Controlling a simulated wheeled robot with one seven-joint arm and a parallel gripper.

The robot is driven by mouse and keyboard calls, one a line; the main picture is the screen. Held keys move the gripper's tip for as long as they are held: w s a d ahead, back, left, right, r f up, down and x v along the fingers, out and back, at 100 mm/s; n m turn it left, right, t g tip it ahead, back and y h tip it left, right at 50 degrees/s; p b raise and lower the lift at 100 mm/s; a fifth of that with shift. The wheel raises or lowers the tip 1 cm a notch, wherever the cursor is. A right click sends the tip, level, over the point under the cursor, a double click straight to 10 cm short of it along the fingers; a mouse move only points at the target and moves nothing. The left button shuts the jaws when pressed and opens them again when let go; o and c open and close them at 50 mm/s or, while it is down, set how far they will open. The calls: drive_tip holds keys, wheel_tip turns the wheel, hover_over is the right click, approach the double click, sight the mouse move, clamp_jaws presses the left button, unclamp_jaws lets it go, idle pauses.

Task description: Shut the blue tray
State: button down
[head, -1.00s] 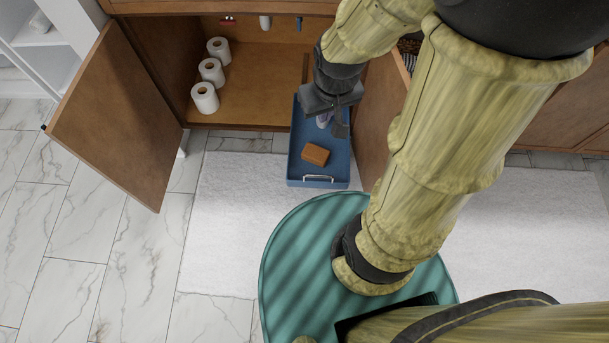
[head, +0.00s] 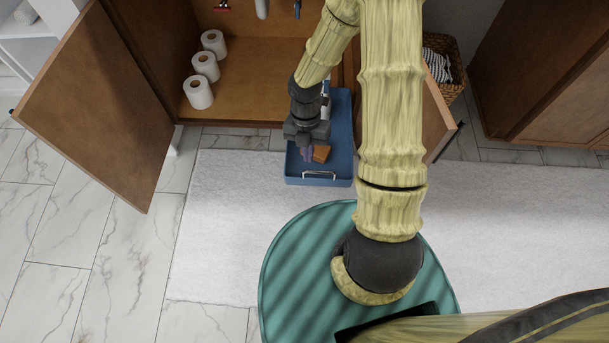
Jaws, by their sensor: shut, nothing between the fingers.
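The blue tray (head: 341,165) is pulled out from the cabinet, its front end with a silver handle (head: 320,174) over the white rug. An orange-brown block (head: 321,153) lies in it, partly hidden by my gripper. My gripper (head: 308,158) is shut and empty, pointing down over the left front part of the tray, behind the handle. I cannot tell whether its fingertips touch the tray or the block. A pale bottle-like item (head: 326,108) shows farther back in the tray, mostly hidden by my arm.
The cabinet's left door (head: 95,110) stands wide open, and the right door (head: 436,118) is open beside the tray. Several white toilet rolls (head: 206,67) stand inside at left. A wicker basket (head: 445,65) stands at right. The white rug (head: 235,220) before the tray is clear.

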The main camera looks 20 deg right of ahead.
drive_tip(key=f+n, duration=0.2)
drive_tip(key=f, duration=0.1)
drive_tip(key=a+f+n, duration=0.1)
drive_tip(key=n, duration=0.1)
drive_tip(key=shift+f+g+b, duration=0.15)
drive_tip(key=shift+g+b, duration=0.15)
drive_tip(key=shift+b, duration=0.05)
wheel_tip(320, 180, down, 9)
drive_tip(key=b, duration=0.9)
drive_tip(key=shift+w, duration=0.45)
drive_tip(key=shift+d, duration=0.1)
drive_tip(key=shift+w, duration=0.1)
